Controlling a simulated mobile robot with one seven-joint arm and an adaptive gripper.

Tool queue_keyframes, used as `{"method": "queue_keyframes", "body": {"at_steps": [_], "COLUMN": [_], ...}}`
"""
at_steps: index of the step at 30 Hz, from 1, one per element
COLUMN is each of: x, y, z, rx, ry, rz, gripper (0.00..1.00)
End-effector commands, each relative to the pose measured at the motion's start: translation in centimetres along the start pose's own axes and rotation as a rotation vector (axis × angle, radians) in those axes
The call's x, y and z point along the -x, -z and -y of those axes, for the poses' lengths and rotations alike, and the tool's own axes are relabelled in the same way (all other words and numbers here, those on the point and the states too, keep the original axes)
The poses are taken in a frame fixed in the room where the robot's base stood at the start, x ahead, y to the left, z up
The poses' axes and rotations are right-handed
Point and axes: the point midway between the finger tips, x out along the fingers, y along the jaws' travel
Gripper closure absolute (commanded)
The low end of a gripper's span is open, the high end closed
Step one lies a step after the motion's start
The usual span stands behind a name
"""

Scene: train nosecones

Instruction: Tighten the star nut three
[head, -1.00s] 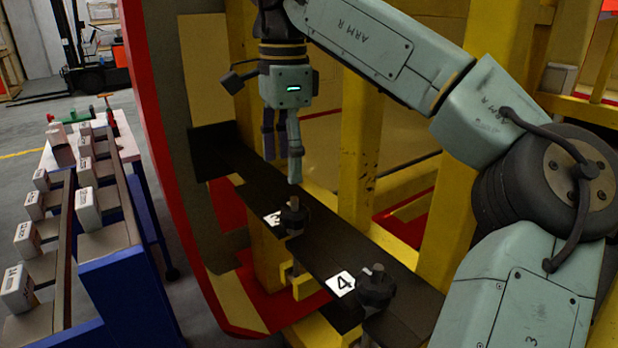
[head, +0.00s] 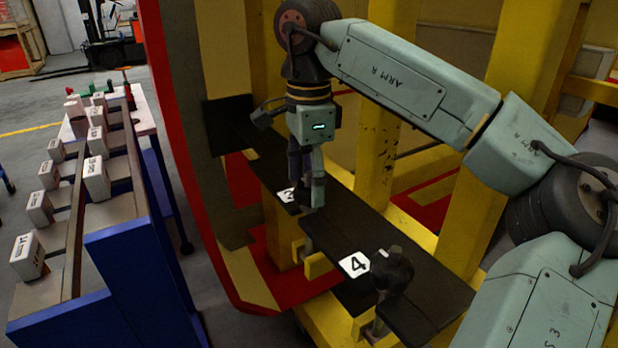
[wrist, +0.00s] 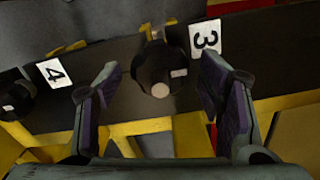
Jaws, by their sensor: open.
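Star nut three (wrist: 155,70) is a dark knob with a pale round stud end, beside a white label "3" (wrist: 205,38) on a black bar (wrist: 125,108). My gripper (wrist: 158,82) is open, with one finger on each side of the nut in the wrist view and visible gaps between. In the head view my gripper (head: 311,204) points down over the nut's place beside label "3" (head: 287,195) and mostly hides the nut. I cannot tell the exact height of the fingertips against the nut.
A second star nut (head: 392,271) with label "4" (head: 354,265) stands nearer on the same bar. Yellow posts (head: 378,150) stand behind the bar, and a red-edged panel (head: 185,180) is at its left. A blue rack (head: 135,265) with white boxes is farther left.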

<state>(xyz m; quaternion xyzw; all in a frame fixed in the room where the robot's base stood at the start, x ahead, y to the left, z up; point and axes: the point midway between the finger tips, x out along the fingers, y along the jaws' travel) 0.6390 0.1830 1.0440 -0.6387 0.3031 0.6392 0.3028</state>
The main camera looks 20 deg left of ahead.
Motion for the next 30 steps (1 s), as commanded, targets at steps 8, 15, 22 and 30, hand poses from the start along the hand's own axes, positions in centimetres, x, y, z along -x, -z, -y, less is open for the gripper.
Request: {"method": "queue_keyframes", "body": {"at_steps": [8,15,22,30], "x": [-0.22,-0.20,-0.19,-0.19], "y": [0.02,0.02,0.01,0.01], "z": [0.00,0.00,-0.01,-0.02], "rx": [-0.001,0.000,0.000,0.000], "ry": [0.000,0.000,0.000,0.000], "rz": [0.000,0.000,0.000,0.000], "gripper": [0.38,0.52,0.68,0.86]}}
